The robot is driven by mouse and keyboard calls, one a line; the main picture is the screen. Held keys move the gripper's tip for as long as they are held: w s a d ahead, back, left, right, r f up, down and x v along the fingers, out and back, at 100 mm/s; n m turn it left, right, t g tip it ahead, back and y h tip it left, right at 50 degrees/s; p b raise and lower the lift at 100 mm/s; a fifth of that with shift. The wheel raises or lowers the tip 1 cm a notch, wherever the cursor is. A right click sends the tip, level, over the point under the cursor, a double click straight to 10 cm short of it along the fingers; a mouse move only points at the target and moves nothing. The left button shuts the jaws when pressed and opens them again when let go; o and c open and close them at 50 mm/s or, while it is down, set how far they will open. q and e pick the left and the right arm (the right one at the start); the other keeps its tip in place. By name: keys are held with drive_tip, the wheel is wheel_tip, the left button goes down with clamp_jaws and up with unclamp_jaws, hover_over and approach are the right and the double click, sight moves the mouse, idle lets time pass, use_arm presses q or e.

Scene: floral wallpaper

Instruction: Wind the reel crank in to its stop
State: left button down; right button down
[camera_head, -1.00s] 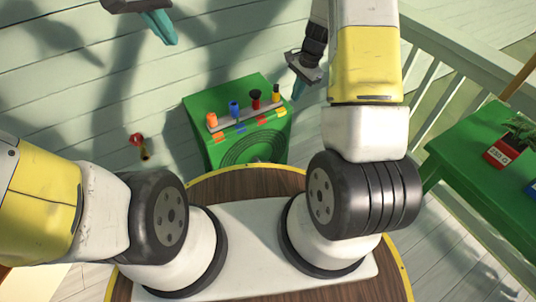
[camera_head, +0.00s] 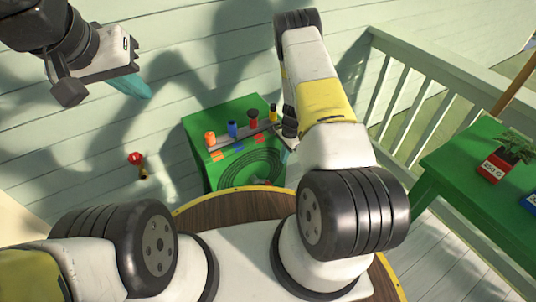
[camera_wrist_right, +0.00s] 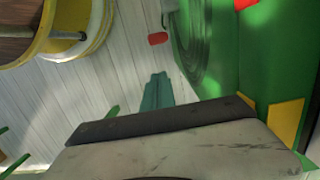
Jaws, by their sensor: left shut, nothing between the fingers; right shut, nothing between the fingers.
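A green box (camera_head: 200,160) stands against the wall, with a ringed, coil-like reel face (camera_head: 245,172) on its front. This face also shows in the right wrist view (camera_wrist_right: 195,38). A small red handle, probably the crank's grip (camera_wrist_right: 158,39), juts out beside the reel face. The rest of the crank is not clear. My right gripper (camera_wrist_right: 156,92) is shut and empty, its teal fingers pointing towards the red handle with a gap between them. In the head view it is by the box's right edge, mostly hidden. My left gripper (camera_head: 135,86) is shut and empty, up left of the box.
Colored pegs (camera_head: 232,130) stand in a rack on top of the box. A red-handled tap (camera_head: 136,158) is on the wall to the left.

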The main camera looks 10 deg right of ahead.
drive_tip(key=s+a+f, duration=0.1)
drive_tip(key=a+f, duration=0.3)
drive_tip(key=f, duration=0.8)
drive_tip(key=shift+s+f, duration=0.25)
drive_tip(key=shift+f, duration=0.05)
